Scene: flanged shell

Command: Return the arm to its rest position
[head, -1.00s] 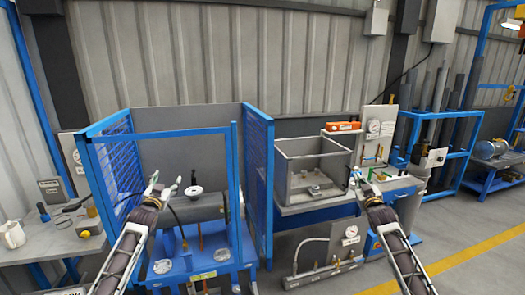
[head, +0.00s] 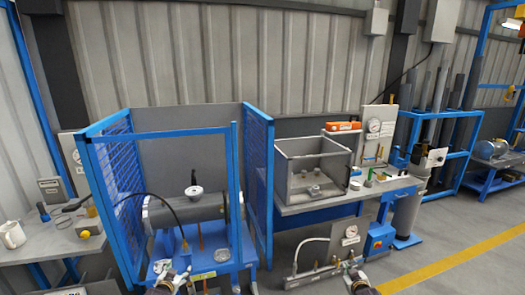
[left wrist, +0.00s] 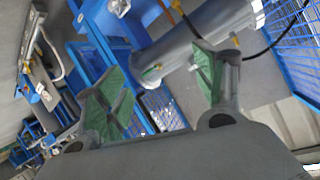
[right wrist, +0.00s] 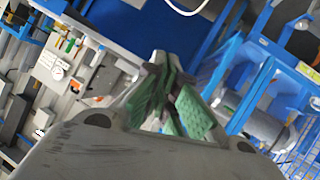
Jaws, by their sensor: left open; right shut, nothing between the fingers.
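My left gripper (head: 172,277) is at the bottom edge of the head view, in front of the blue stand of the caged rig. In the left wrist view its two green-padded fingers (left wrist: 160,85) are spread apart with nothing between them. My right gripper (head: 353,268) is at the bottom edge of the head view, in front of the gauge panel on the floor. In the right wrist view its fingers (right wrist: 168,85) are close together with nothing held. Most of both arms is out of the head view.
A grey flanged shell (head: 185,210) lies inside the blue cage (head: 258,180). To its right are an open grey tank (head: 312,170) on a bench and a gauge panel (head: 348,236) below. A mug (head: 13,235) stands on the left bench. The floor (head: 455,215) at right is clear.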

